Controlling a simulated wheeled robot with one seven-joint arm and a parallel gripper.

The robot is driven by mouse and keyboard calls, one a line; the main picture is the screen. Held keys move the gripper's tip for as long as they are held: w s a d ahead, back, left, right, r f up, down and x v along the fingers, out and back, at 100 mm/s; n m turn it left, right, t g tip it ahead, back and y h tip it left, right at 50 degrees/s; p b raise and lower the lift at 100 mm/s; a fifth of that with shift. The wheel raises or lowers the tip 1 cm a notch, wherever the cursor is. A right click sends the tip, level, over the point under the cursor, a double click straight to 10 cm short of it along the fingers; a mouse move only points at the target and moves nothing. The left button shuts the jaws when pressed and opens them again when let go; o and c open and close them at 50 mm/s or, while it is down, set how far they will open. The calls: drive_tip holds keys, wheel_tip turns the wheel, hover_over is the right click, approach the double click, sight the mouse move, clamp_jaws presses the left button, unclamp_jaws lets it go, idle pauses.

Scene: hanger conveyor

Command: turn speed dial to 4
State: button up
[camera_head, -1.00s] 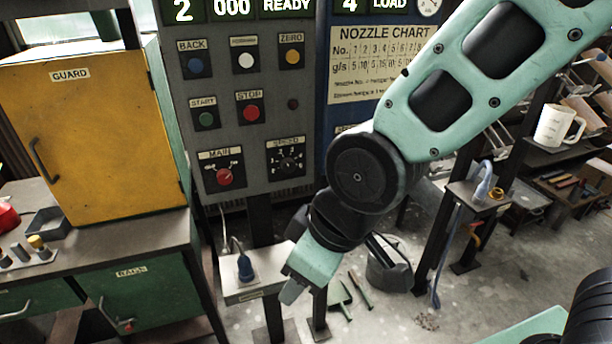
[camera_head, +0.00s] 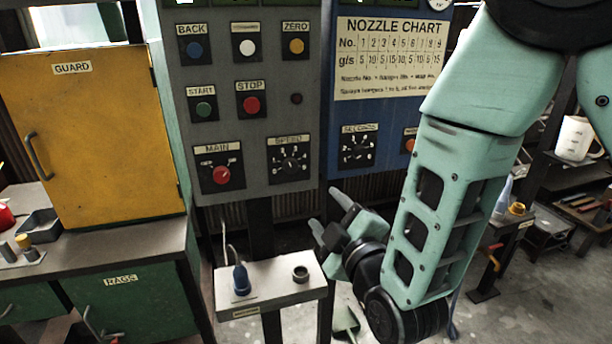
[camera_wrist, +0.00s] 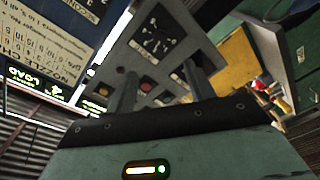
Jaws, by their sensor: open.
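The speed dial (camera_head: 290,162) is a black plate with a round knob and white scale marks, at the lower right of the grey panel (camera_head: 270,95). Its pointer's setting is too small to read. My gripper (camera_head: 330,213) is open and empty, below and right of the dial and apart from it, fingers pointing up-left. In the tilted wrist view, both fingers of my gripper (camera_wrist: 161,78) stand apart, and what seems to be the speed dial (camera_wrist: 158,32) shows beyond them.
The main switch (camera_head: 221,173) with a red knob is left of the speed dial; a similar "second" dial (camera_head: 357,149) is right, on the blue panel. Buttons sit above. A small shelf (camera_head: 262,298) with a blue-handled item and a ring stands below. A yellow guard cabinet (camera_head: 100,150) is left.

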sight(293, 169)
drive_tip(key=p+x, duration=0.4)
drive_tip(key=x, duration=1.3)
drive_tip(key=shift+a, duration=0.1)
drive_tip(key=c, duration=1)
